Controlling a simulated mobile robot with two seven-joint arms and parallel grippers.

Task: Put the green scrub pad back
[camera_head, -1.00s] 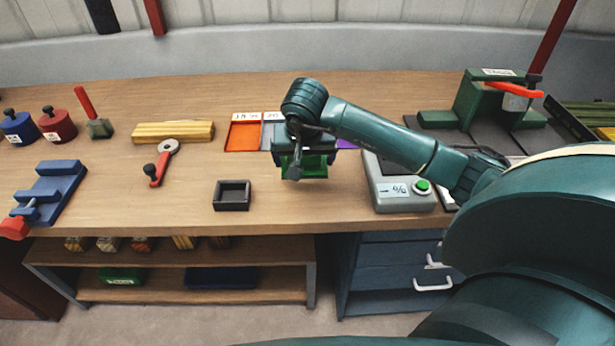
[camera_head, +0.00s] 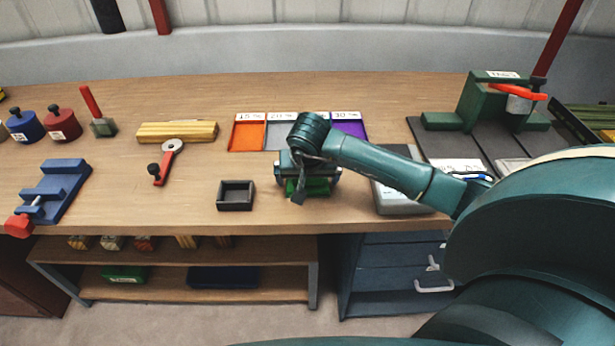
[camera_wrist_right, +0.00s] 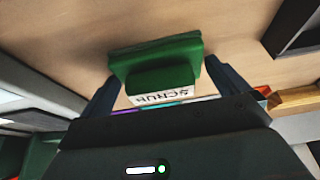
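The green scrub pad (camera_head: 316,186) is in my right gripper (camera_head: 308,184), above or at the bench top right of the small dark box; the height is hard to judge. In the right wrist view the pad (camera_wrist_right: 155,58) is a green slab with a smaller green block and a white label reading SCRUB. The fingers of the right gripper (camera_wrist_right: 160,88) stand at both sides of it and appear closed on it. The gripper and wrist hide part of the pad in the head view. My left gripper is not in view.
A small dark open box (camera_head: 236,195) stands left of the pad. Orange (camera_head: 247,134) and purple (camera_head: 350,130) trays lie behind. A grey box (camera_head: 396,194) is to the right, partly behind my arm. The bench front between box and pad is clear.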

